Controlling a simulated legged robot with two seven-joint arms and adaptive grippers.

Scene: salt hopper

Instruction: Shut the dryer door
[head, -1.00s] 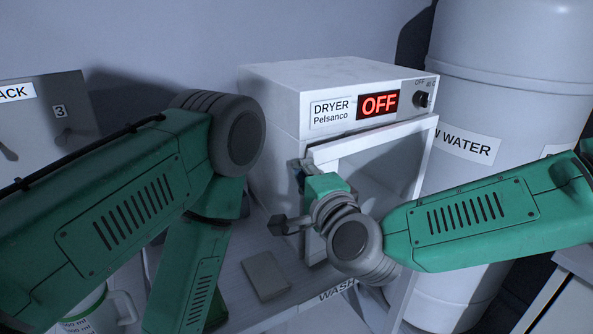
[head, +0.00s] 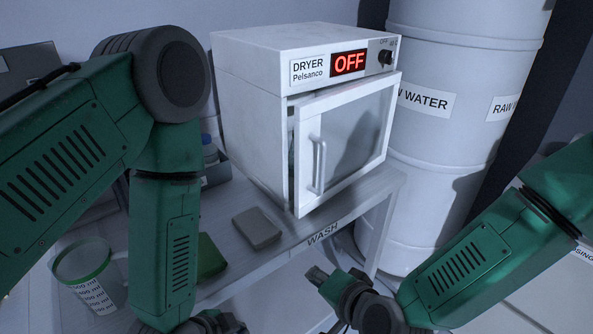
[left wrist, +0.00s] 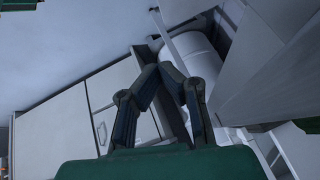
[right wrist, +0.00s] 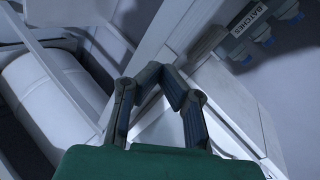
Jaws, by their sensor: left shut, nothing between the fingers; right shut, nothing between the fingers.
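The white dryer (head: 250,110) stands on a bench, its display reading OFF. Its glazed door (head: 345,140) is slightly ajar: the left edge, by the upright handle (head: 318,165), stands out from the body with a dark gap, and the right edge sits close to it. My right gripper (head: 318,275) is shut and empty, below and in front of the door, apart from it. My left gripper (head: 235,322) is low at the bottom edge, partly cut off. The left wrist view shows its fingertips (left wrist: 158,70) together and empty; the right wrist view shows the same for the right fingertips (right wrist: 160,72).
A grey block (head: 257,228) and a green item (head: 209,258) lie on the bench left of the dryer. A white jug (head: 90,275) with a green rim is at lower left. A RAW WATER barrel (head: 430,140) stands right of the dryer. A batches rack (right wrist: 262,30) shows in the right wrist view.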

